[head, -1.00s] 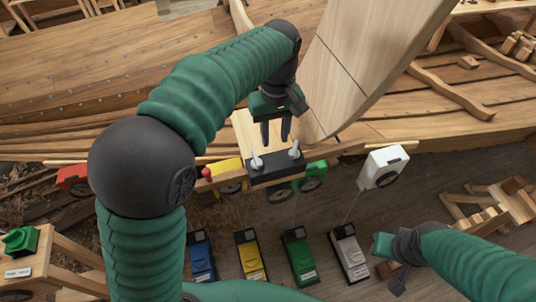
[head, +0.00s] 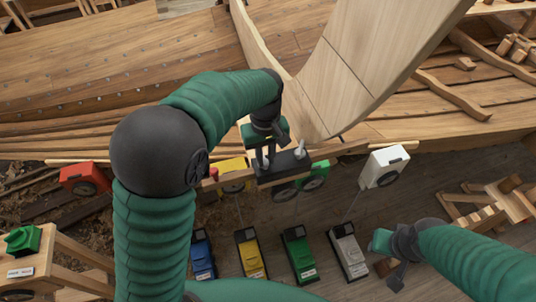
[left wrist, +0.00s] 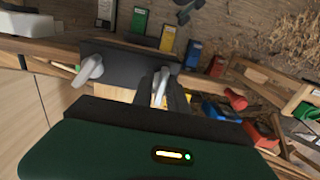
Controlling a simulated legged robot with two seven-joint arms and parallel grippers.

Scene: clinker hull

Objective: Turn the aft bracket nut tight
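A dark bracket block (head: 283,169) lies on the wooden rail against the hull, with two pale wing nuts on it. My left gripper (head: 266,158) is down at the left wing nut. In the left wrist view this wing nut (left wrist: 160,88) stands between the two dark fingers (left wrist: 163,92), which look closed in on its sides. The other wing nut (head: 300,149) is free; in the left wrist view it is on the left (left wrist: 88,70). No label shows which nut is aft. My right gripper (head: 388,250) is low at the right, away from the bracket; its fingers are unclear.
Red (head: 84,178), yellow (head: 232,168), green (head: 316,176) and white (head: 384,166) reel-like boxes hang along the rail. Blue, yellow, green and grey blocks (head: 348,250) stand on the floor below. A large curved plank (head: 365,60) rises just behind the bracket.

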